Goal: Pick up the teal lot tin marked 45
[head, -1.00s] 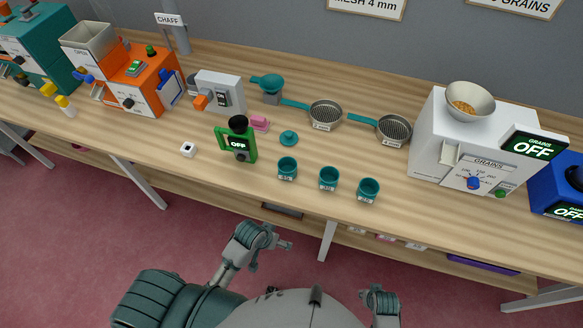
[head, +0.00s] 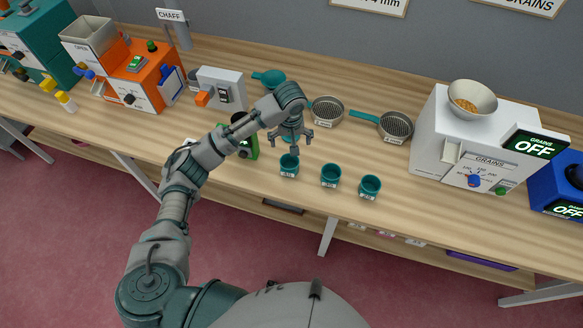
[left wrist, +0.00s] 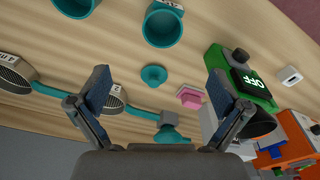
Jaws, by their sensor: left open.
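Three teal tins with white labels stand in a row near the bench's front edge: a left one (head: 289,166), a middle one (head: 330,176) and a right one (head: 369,187). Their labels are too small to read, so I cannot tell which is 45. My left gripper (head: 290,149) is open and empty, pointing down above and just behind the left tin. In the left wrist view, a small teal knobbed piece (left wrist: 153,75) shows between its fingers (left wrist: 158,84); one tin (left wrist: 163,25) is at the top and another (left wrist: 75,5) is cut off. My right gripper is out of view.
A green device (left wrist: 245,78) and a pink block (left wrist: 190,97) stand near the gripper. Two sieves (head: 327,110) (head: 395,126) lie behind the tins. A white machine (head: 455,150) stands to the right. Bench (head: 430,205) is clear right of the tins.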

